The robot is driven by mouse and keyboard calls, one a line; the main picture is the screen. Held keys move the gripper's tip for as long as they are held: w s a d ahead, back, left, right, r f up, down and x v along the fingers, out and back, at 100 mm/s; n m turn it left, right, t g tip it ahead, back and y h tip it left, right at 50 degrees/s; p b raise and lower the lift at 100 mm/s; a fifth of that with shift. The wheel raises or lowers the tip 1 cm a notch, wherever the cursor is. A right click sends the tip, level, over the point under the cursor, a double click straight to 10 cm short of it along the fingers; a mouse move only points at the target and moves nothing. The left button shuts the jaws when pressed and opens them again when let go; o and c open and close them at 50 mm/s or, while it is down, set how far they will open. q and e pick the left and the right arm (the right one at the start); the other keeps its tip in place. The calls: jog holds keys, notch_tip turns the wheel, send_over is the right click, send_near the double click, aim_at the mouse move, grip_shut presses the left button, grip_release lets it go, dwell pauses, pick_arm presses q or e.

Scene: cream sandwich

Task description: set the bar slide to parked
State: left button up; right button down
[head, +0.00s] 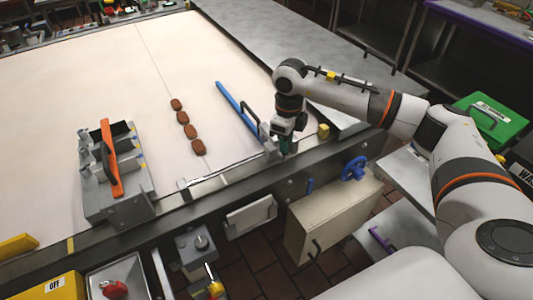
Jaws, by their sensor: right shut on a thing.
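My right gripper (285,143) comes in from the right and points down at the conveyor's near edge. It is shut on a part of the bar slide (270,141), a small grey carriage on the edge rail; the exact grip is partly hidden by the gripper. A long blue bar (236,108) runs from the carriage up and to the left across the cream belt. A black handle stands beside the bar near its lower end. A yellow block (323,130) sits on the edge just right of my gripper. My left gripper is not in view.
Several brown biscuits (183,117) lie in a row on the belt (120,60), left of the bar. A grey machine with an orange handle (108,160) stands at the left edge. A blue handwheel (354,169) and a beige box (325,222) are below the rail.

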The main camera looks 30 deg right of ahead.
jog(key=shift+d+r, duration=0.1)
jog(key=shift+d, duration=0.65)
jog(key=shift+w, duration=0.1)
jog(key=c, duration=1.6)
grip_release()
jog(key=o, duration=0.3)
jog(key=shift+d, duration=0.15)
notch_tip(320, 180, up, 12)
jog(key=b, duration=0.3)
